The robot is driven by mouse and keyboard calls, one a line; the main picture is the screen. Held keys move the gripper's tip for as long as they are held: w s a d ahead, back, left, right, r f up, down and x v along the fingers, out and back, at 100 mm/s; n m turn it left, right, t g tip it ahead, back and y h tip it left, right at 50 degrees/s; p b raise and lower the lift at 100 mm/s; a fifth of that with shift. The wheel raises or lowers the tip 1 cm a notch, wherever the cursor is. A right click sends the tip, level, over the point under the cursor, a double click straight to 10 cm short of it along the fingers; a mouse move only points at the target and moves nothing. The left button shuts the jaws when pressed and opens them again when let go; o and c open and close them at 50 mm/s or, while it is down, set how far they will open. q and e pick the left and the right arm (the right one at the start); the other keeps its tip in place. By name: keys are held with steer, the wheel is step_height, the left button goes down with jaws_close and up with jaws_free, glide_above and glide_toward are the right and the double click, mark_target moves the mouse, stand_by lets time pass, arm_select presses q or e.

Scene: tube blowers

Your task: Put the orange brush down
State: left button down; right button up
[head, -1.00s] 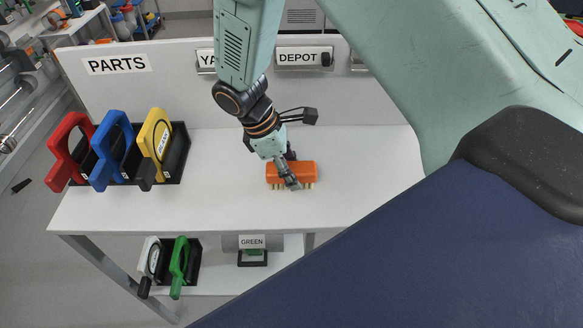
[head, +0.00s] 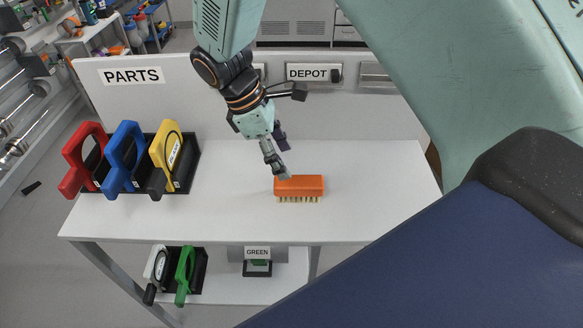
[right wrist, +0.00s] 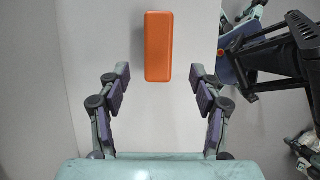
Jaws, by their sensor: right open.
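The orange brush (head: 299,187) rests on the white table (head: 370,215), its bristles facing the table's front edge in the head view. In the right wrist view the brush (right wrist: 158,46) lies on the pale surface beyond the fingertips, between their lines. My right gripper (head: 282,156) is just behind and above the brush in the head view. In the right wrist view this gripper (right wrist: 160,88) is open with its fingers wide apart and nothing held between them. My left gripper is not in view.
A black rack with red (head: 84,160), blue (head: 124,157) and yellow (head: 166,157) looped items stands at the table's left. A lower shelf (head: 225,290) holds white and green items. A back panel with PARTS (head: 133,76) and DEPOT (head: 313,73) signs borders the table. The tabletop around the brush is clear.

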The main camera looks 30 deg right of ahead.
steer(key=v, duration=0.3)
stand_by(0.5)
